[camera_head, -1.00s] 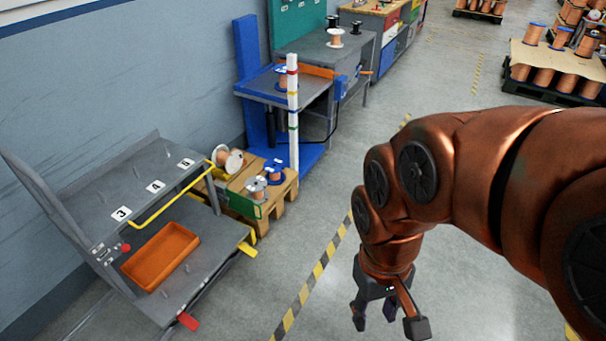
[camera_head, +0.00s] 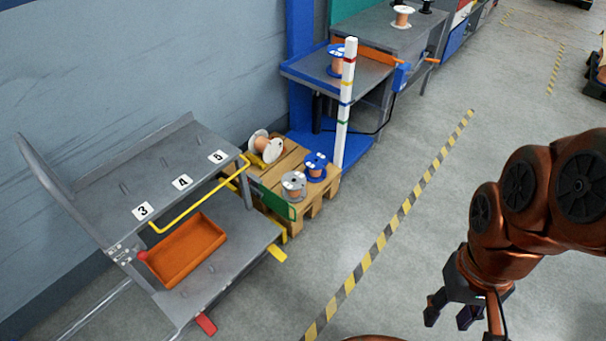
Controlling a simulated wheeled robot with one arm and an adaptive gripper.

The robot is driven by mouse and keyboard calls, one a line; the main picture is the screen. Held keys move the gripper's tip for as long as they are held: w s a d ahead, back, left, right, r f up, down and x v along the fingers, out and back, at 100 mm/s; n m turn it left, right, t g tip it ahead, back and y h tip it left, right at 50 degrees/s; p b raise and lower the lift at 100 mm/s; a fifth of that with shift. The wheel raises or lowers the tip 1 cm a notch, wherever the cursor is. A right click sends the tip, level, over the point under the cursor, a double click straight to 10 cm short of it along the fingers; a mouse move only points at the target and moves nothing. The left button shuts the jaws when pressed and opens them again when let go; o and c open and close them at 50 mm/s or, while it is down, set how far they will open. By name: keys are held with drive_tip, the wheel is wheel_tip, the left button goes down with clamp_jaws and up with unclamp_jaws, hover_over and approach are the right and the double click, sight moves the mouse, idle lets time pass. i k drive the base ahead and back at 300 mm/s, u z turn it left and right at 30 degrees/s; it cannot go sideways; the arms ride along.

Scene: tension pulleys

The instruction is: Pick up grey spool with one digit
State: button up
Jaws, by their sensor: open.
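A grey spool (camera_head: 294,185) stands upright at the front of a small wooden pallet (camera_head: 318,193). A blue spool (camera_head: 315,167) stands just behind it to the right. A white spool (camera_head: 266,146) lies tilted on its side at the pallet's back left. Any digit on the grey spool is too small to read. My gripper (camera_head: 452,318) is open and empty at the lower right, over the floor and well apart from the pallet. Part of it is cut off by the bottom edge.
A grey cart (camera_head: 255,243) with numbered places and an orange tray (camera_head: 187,250) stands left of the pallet. A striped post (camera_head: 346,105) and a blue stand (camera_head: 325,137) rise behind it. The floor between pallet and arm is clear, with a yellow-black line (camera_head: 379,243).

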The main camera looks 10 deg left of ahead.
sight(294, 183)
drive_tip(key=u, duration=0.3)
drive_tip(key=i, duration=0.65)
drive_tip(key=u, duration=0.95)
drive_tip(key=i, duration=0.45)
drive_tip(key=u, duration=0.6)
